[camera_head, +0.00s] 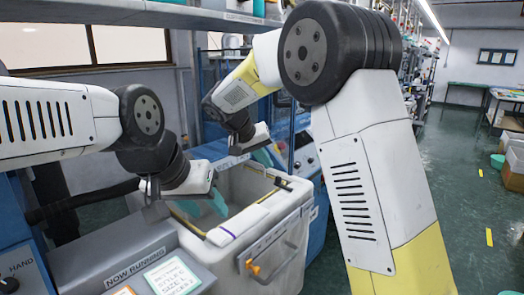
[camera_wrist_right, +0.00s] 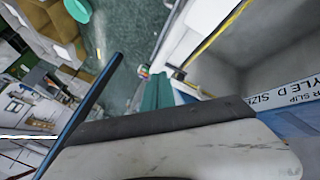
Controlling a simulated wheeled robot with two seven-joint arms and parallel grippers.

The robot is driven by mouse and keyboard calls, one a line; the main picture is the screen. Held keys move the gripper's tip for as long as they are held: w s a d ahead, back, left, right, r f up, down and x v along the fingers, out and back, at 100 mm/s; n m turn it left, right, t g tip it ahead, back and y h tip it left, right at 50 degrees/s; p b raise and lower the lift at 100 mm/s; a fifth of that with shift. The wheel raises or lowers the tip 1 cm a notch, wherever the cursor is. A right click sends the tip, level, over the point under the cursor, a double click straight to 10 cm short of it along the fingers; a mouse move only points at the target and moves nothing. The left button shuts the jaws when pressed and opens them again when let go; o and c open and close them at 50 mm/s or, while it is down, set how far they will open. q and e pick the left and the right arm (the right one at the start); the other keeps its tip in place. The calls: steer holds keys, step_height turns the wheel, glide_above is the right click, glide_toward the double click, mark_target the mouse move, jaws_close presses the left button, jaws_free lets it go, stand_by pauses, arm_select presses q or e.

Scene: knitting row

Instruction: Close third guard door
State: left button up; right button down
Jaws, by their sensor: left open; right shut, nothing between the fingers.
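A blue-framed panel (camera_head: 282,125), which looks like a guard door, stands on the blue machine behind the bin. I cannot tell which door in the row it is or how far it stands open. A dark blue bar (camera_wrist_right: 88,105) crosses the right wrist view, possibly a door edge. My right gripper (camera_head: 264,157) is shut and empty near the panel, above the bin's far rim. Its teal fingers show together in the right wrist view (camera_wrist_right: 158,91), apart from the bar. My left gripper (camera_head: 206,204) is open and empty, low over the bin's left side.
A grey-white bin (camera_head: 285,235) with a labelled front and an orange latch stands below both grippers. A grey machine top (camera_head: 125,262) with a "NOW RUNNING" sign is at front left. A shelf (camera_head: 190,16) runs overhead. The green floor (camera_head: 455,165) at right is mostly free.

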steer(key=shift+w+d+f, duration=0.1)
steer(key=shift+w+d, duration=0.1)
steer(key=shift+d, duration=0.8)
steer(key=shift+w+d, duration=0.15)
steer(key=shift+d, duration=0.85)
